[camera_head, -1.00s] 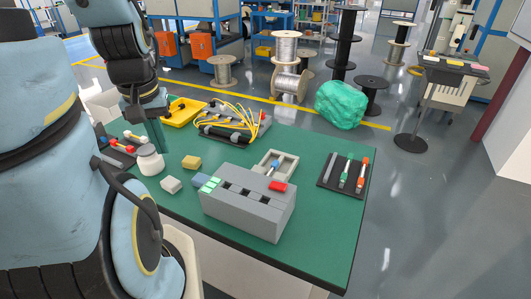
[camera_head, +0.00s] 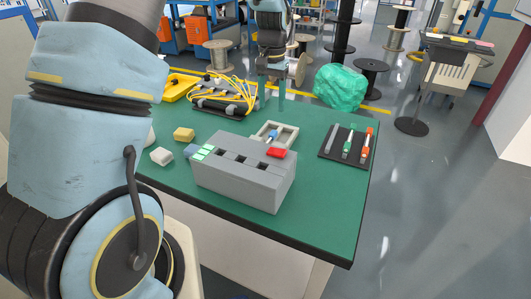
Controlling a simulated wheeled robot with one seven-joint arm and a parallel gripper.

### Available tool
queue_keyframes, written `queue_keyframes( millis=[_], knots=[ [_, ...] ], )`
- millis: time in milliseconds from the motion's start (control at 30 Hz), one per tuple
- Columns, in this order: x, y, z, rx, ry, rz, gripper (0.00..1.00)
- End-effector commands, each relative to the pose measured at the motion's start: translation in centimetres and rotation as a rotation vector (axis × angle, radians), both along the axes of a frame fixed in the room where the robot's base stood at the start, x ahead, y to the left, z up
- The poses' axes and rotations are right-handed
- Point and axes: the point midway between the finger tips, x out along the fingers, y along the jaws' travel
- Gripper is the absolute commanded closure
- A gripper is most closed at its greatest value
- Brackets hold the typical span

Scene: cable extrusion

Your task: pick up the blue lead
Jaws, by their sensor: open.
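A small lead with a blue part (camera_head: 272,136) lies in a pale grey open-framed tray (camera_head: 290,132) behind the grey box. My gripper (camera_head: 273,104) is above the back edge of the table, beyond the tray in the picture and apart from it. Its two fingers point down with a gap between them, and nothing shows in the gap. The lead's far end is small and hard to make out.
A grey slotted box (camera_head: 240,182) with a red block (camera_head: 277,153) stands in front of the tray. A rack with yellow cables (camera_head: 226,98) is left. Bare green tabletop (camera_head: 310,205) lies right of the box.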

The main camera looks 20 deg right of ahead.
Motion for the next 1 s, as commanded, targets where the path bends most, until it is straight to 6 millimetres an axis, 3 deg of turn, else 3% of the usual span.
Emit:
queue_keyframes(
  millis=[300,567,833,1000],
  knots=[
    [0.0,-0.7,-4.2,0.005,0.005,-0.013,0.40],
    [0.1,-0.6,-6.1,0.002,0.002,-0.012,0.40],
    [0.3,-0.4,-9.7,0.003,0.003,-0.012,0.40],
    [0.3,-0.4,-10.9,0.002,0.001,-0.011,0.40]
  ],
)
